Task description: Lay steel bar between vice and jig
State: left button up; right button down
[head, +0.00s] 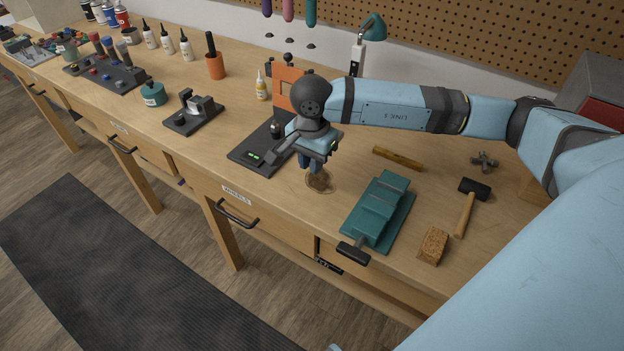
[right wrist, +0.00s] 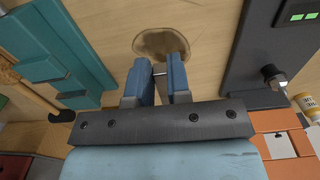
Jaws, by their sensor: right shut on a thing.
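The teal vice (head: 378,208) stands on the bench to the right of my right gripper (head: 313,170); in the right wrist view it is at upper left (right wrist: 55,50). A dark plate with a green display (head: 247,160), which seems to be the jig, lies to the gripper's left; in the right wrist view it is at right (right wrist: 245,75). My right gripper points down over the bench between them. Its fingers are shut on a thin grey metal piece, seemingly the steel bar (right wrist: 160,69), mostly hidden by the fingers. My left gripper is not in view.
A round brown stain (head: 320,181) marks the bench below the gripper. A brass-coloured level (head: 398,158), a mallet (head: 466,208) and a cork block (head: 433,246) lie around the vice. An orange frame (head: 287,88) stands behind the plate.

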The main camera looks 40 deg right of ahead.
aim_at(312, 190)
notch_tip(312, 190, down, 7)
jog(key=shift+r, duration=0.1)
dwell(0.3)
jog(key=shift+f, duration=0.2)
jog(key=c, duration=1.1)
grip_release()
jog(key=shift+r, duration=0.15)
